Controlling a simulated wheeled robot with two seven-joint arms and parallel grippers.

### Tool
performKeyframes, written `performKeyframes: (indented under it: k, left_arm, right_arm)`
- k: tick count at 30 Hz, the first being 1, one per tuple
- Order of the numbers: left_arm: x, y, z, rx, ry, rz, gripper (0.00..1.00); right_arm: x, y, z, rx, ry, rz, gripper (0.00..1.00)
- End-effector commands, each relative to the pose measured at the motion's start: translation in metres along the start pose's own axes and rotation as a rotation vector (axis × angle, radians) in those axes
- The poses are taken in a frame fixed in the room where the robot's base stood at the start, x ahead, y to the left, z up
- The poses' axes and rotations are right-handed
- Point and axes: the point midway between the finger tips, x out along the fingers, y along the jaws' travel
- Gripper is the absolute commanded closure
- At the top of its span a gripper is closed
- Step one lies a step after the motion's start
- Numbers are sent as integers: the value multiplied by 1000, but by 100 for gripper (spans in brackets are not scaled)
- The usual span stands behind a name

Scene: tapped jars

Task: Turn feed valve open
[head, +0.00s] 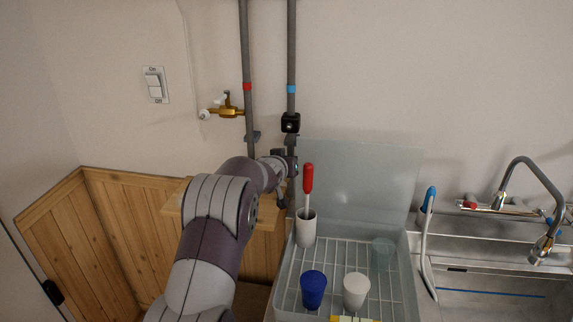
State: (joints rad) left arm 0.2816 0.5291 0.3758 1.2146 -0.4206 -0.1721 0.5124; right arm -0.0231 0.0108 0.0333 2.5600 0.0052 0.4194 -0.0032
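A brass valve (228,107) with a whitish knob sits on the left grey pipe (248,60), below a red band. A black fitting (290,123) sits on the right grey pipe (291,50), below a blue band. I cannot tell which of these is the feed valve. My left arm rises from the bottom, left of centre. My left gripper (284,172) is at the lower part of the right pipe, below the black fitting. Its fingers are small and dark against the pipe, so whether they are open, shut or touching something is unclear. My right gripper is not in view.
A translucent dish rack (408,285) holds a blue cup (313,290), a white cup (356,290) and a holder (305,230) with a red-handled tool (308,180). A sink with a tap (540,185) is at right. Wooden panelling (120,225) and a light switch (155,85) are at left.

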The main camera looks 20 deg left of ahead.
Motion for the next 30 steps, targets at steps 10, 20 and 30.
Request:
performKeyframes:
  k: [10, 20, 30]
  left_arm:
    - [0, 0, 0, 0, 0, 1, 53]
    - [0, 2, 0, 1, 1, 3, 53]
    - [-2, 5, -4, 1, 1, 5, 53]
  right_arm:
    - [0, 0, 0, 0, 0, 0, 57]
    - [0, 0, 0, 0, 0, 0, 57]
    - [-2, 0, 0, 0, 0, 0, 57]
